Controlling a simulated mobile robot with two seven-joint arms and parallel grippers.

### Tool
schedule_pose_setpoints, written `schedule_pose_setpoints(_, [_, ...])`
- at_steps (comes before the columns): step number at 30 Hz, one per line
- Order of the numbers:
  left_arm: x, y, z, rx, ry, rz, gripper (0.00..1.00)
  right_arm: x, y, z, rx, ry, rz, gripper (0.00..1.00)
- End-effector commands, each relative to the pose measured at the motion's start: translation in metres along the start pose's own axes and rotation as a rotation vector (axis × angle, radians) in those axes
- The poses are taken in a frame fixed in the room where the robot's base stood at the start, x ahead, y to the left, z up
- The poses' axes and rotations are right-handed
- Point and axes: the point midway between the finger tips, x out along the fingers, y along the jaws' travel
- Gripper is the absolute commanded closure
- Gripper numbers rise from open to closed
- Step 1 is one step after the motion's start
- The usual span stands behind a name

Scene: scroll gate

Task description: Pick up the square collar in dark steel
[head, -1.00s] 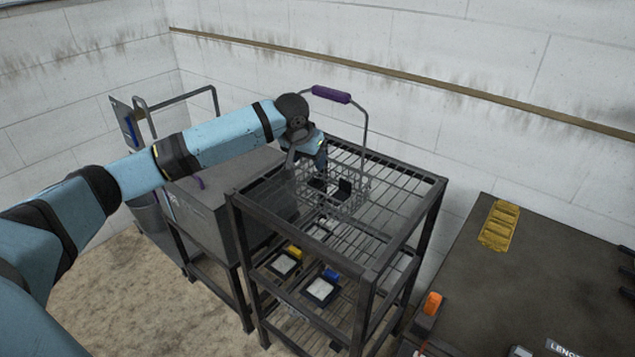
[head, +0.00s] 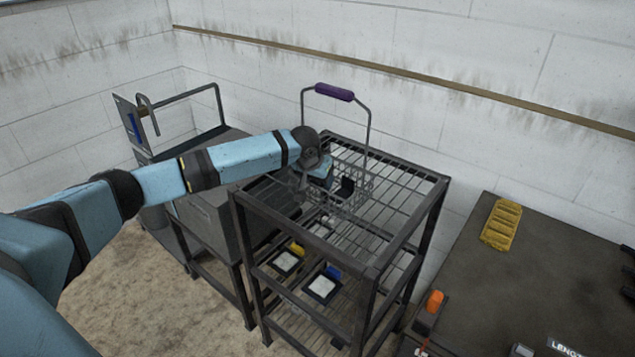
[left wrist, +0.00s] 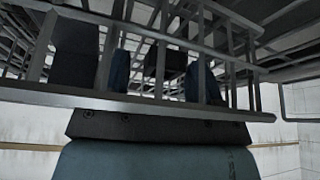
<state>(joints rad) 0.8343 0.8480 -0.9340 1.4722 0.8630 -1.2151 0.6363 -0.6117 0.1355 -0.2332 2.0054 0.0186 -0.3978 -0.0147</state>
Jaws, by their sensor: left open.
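I cannot make out a square dark steel collar in either view. A wire basket (head: 357,203) with a raised purple handle (head: 334,92) stands on the top shelf of a dark metal rack (head: 405,190). My left gripper (head: 335,188) is low at the basket, its jaws open. One black finger shows there, and my wrist hides much of the basket's inside. In the left wrist view my dark gripper fingers (left wrist: 122,60) show behind close grey wire bars (left wrist: 150,102). I see nothing between them. My right gripper is not in view.
A lower rack shelf holds trays with white tops, one with a yellow tab (head: 287,262) and one with a blue tab (head: 322,285). A grey cart (head: 205,205) stands left of the rack. A dark table (head: 520,270) with a yellow tray (head: 501,225) is at right.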

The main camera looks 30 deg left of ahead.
Motion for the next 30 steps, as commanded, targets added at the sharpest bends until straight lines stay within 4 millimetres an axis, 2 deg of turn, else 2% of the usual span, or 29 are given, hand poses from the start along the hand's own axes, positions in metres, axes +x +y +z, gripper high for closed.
schedule_pose_setpoints(1, [0.001, 0.000, 0.001, 0.001, -0.002, 0.000, 0.39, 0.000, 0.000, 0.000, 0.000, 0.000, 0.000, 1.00])
schedule_pose_setpoints(2, [0.001, 0.000, 0.001, 0.001, -0.003, 0.000, 0.44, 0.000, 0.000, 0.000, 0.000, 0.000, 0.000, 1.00])
schedule_pose_setpoints(8, [0.001, 0.000, 0.002, 0.001, -0.003, -0.001, 0.90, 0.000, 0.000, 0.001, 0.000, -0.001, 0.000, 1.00])
schedule_pose_setpoints(20, [-0.003, 0.000, 0.000, 0.001, -0.003, -0.001, 0.90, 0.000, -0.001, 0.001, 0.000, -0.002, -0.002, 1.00])
schedule_pose_setpoints(25, [-0.018, 0.000, -0.008, 0.000, 0.000, 0.000, 0.90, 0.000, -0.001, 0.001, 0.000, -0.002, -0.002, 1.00])
schedule_pose_setpoints(30, [-0.043, 0.000, -0.020, 0.000, 0.002, 0.001, 0.90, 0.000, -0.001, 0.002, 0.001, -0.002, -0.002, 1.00])
